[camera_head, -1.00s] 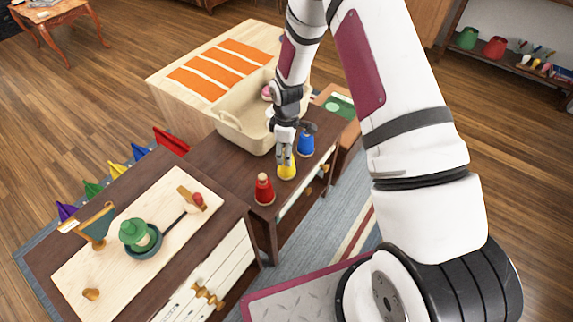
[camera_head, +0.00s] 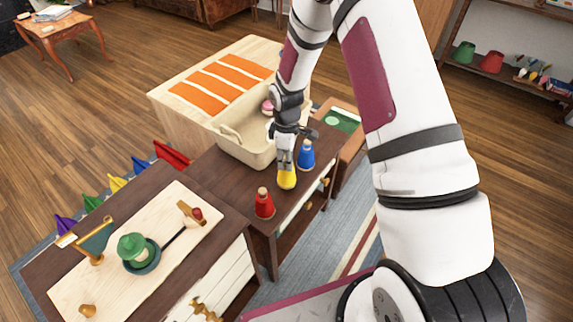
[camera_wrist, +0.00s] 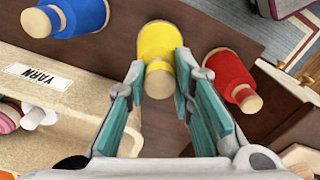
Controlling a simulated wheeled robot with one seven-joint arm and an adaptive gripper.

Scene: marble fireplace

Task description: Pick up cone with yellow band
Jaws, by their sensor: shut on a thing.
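The yellow cone (camera_head: 287,178) stands on the dark wooden cabinet, between a red cone (camera_head: 264,204) and a blue cone (camera_head: 306,156). My gripper (camera_head: 285,165) comes down on the yellow cone from above. In the wrist view the yellow cone (camera_wrist: 159,47) lies between the teal pads of my gripper (camera_wrist: 157,75), which is shut on its narrow upper part. Its tan tip shows between the pads. The red cone (camera_wrist: 231,75) and blue cone (camera_wrist: 70,17) lie to either side in that view, apart from the fingers.
A beige basket (camera_head: 230,143) labelled YARN in the wrist view (camera_wrist: 37,76) stands close behind the cones. The dark cabinet top (camera_head: 215,176) has free room left of the cones. A light board (camera_head: 75,287) with a green-hatted figure (camera_head: 134,246) lies nearer.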

